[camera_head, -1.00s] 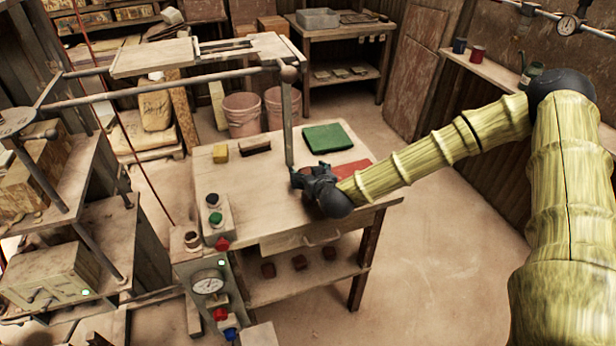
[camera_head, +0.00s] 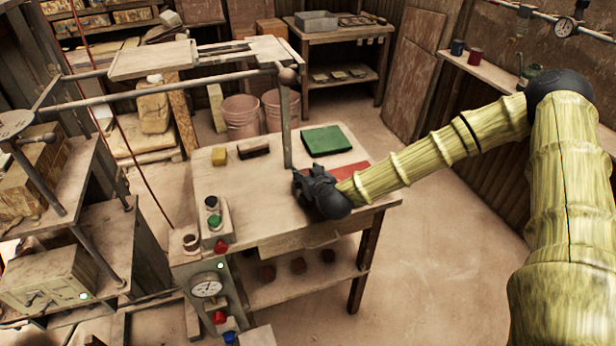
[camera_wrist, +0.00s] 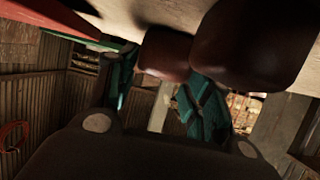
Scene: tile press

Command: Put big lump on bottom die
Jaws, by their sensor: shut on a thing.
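In the wrist view, a dark red-brown lump (camera_wrist: 166,52) sits between the two teal fingers of my gripper (camera_wrist: 160,92), which is shut on it. A second brown lump (camera_wrist: 248,48), larger in the picture, is close beside it on the right. The pale tabletop shows above both in this tilted view. In the head view, my gripper (camera_head: 305,186) is low over the front right of the wooden table (camera_head: 245,200); my wrist hides both lumps. I cannot tell from size which is the big lump, and I cannot single out the bottom die.
A green block (camera_head: 326,139) and a red sheet (camera_head: 352,172) lie behind my gripper. A yellow block (camera_head: 219,156) and a brush (camera_head: 255,149) are farther left. A metal post (camera_head: 285,125) stands near the gripper. A control box with a gauge (camera_head: 206,285) is at the front left.

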